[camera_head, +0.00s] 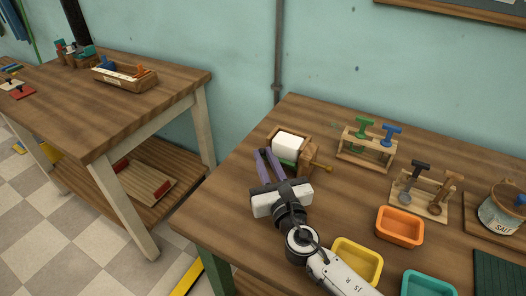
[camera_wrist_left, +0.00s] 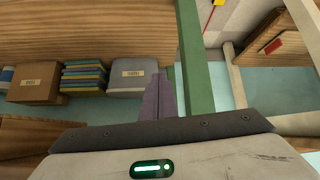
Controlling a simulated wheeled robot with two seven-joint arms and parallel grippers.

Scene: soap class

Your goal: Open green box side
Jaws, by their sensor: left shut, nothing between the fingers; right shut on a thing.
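A small wooden box (camera_head: 303,158) with a white block (camera_head: 288,147) in it stands near the back left of the right-hand table. A strip of green side (camera_head: 288,163) shows below the block. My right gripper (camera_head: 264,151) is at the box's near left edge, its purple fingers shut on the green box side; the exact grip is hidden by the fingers. A wooden knob (camera_head: 321,166) sticks out at the box's right. My left gripper (camera_wrist_left: 160,82) shows only in the left wrist view. It is shut and empty, away from the box.
Stamp racks (camera_head: 366,146) (camera_head: 421,195) stand right of the box. An orange tray (camera_head: 399,226), a yellow tray (camera_head: 357,259) and a teal tray (camera_head: 429,285) line the front. The left wrist view shows books (camera_wrist_left: 83,77) and boxes (camera_wrist_left: 35,83) near a green table leg (camera_wrist_left: 196,70).

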